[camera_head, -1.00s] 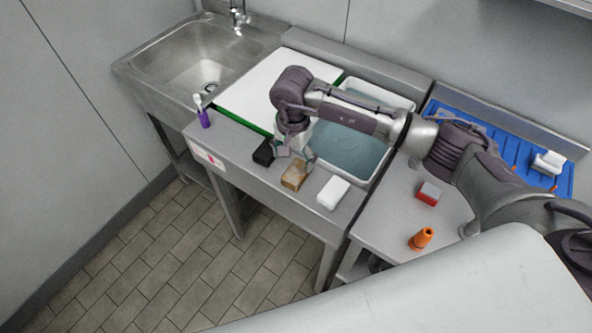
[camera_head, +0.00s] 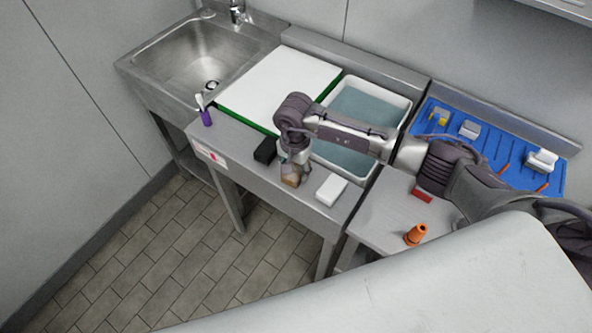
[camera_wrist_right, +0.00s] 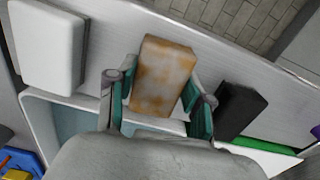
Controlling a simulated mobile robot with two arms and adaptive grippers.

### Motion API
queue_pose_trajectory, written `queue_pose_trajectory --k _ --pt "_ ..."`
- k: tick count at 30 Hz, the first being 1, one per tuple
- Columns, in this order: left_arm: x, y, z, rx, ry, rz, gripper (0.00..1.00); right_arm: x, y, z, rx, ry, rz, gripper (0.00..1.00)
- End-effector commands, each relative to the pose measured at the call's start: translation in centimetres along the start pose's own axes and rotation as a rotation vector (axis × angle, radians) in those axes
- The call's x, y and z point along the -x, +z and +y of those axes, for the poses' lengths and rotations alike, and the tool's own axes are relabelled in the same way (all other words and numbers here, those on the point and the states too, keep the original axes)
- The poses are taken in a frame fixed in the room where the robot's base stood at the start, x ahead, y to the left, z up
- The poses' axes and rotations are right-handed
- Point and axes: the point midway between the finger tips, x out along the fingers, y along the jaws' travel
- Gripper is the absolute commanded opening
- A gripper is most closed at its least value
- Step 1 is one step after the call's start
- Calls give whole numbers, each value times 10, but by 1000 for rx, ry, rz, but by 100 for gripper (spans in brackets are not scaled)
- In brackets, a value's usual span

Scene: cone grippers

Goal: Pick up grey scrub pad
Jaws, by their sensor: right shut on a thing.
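My right gripper (camera_head: 291,172) is over the front ledge of the counter, shut on a tan-and-white mottled block (camera_head: 290,181). In the right wrist view, the gripper's green-lined fingers (camera_wrist_right: 160,106) stand on either side of this block (camera_wrist_right: 163,75). A black or very dark grey block (camera_head: 265,150) lies just to its left in the head view; it also shows in the wrist view (camera_wrist_right: 240,108). A small light grey block (camera_head: 469,129) lies on the blue ribbed mat (camera_head: 487,148). I cannot tell which is the grey scrub pad. My left gripper is not in view.
A white block (camera_head: 331,190) lies right of the gripper. Behind is a white tub (camera_head: 399,101) of water, beside a white green-edged board (camera_head: 280,85). A purple-handled brush (camera_head: 206,116), an orange cone-shaped thing (camera_head: 416,235) and a red block (camera_head: 423,193) stand around.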

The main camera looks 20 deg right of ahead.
Motion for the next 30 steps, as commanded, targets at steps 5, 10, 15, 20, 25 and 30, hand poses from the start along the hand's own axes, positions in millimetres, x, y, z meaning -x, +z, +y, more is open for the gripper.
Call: queue_pose_trajectory --k 5,10,15,20,25,30 --pt "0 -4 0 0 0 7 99 0 0 0 0 0 0 32" --pt "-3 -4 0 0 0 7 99 3 -1 0 0 -1 1 32" --pt "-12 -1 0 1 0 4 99 18 -1 -1 1 -3 3 32" --pt "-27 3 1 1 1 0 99 44 -5 12 -1 0 5 32" --pt "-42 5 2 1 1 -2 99 66 -11 51 0 0 6 32" --pt "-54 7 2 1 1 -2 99 88 -18 85 -2 0 5 32"
